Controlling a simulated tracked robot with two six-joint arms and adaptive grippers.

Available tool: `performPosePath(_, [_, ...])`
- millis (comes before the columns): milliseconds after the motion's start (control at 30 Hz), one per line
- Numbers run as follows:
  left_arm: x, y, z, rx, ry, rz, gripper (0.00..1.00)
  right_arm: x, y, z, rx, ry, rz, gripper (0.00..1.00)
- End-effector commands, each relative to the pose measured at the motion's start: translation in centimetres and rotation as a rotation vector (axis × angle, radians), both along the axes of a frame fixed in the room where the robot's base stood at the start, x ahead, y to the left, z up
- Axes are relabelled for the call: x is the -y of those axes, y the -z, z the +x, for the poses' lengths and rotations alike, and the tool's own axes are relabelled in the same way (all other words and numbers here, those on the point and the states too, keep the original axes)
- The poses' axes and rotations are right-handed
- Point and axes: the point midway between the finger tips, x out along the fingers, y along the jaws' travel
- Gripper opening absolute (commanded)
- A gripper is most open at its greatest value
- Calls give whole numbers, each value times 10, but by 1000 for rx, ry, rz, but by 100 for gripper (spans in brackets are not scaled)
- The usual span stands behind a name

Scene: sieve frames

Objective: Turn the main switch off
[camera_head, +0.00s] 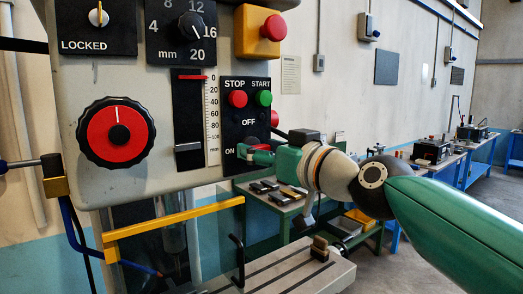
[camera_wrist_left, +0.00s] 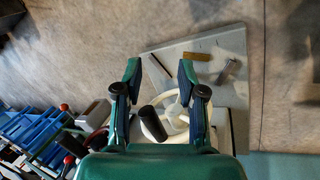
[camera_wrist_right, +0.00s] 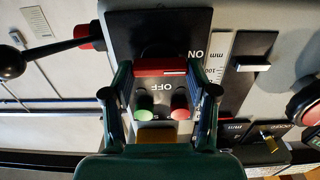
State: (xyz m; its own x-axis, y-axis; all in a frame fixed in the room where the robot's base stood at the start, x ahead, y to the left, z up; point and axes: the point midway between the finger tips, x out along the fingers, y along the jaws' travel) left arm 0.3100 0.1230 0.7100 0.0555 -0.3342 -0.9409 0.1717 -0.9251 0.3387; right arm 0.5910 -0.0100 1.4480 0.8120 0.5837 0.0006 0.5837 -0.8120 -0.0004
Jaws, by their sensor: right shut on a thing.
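The main switch is on a black plate (camera_head: 240,111) between the OFF and ON labels, below the red STOP and green START buttons. In the right wrist view its red handle (camera_wrist_right: 160,66) lies crosswise between the fingertips of my right gripper (camera_wrist_right: 160,88). This gripper is shut on the handle. In the head view my right gripper (camera_head: 257,151) covers most of the switch, so its exact angle is hard to read. My left gripper (camera_wrist_left: 160,72) shows only in the left wrist view. It is open and empty, above a pale handwheel (camera_wrist_left: 172,108) with a black handle.
A black lever (camera_wrist_right: 50,46) with a red hub is beside the switch plate. A large red dial (camera_head: 116,133) and a depth slider (camera_head: 187,148) are left of the plate. A yellow-edged guard (camera_head: 175,217) is below. Benches stand behind at right.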

Motion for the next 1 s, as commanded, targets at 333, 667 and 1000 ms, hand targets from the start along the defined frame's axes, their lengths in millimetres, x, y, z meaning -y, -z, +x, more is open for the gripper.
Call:
performPosePath(333, [0,-1,0,0,1,0,40,1,0,-1,-33,-6,43,23])
performPosePath(667, [0,-3,0,0,1,0,40,2,1,0,-159,-5,216,23])
performPosePath(1000, [0,-7,0,0,1,0,40,3,1,1,-346,-4,473,23])
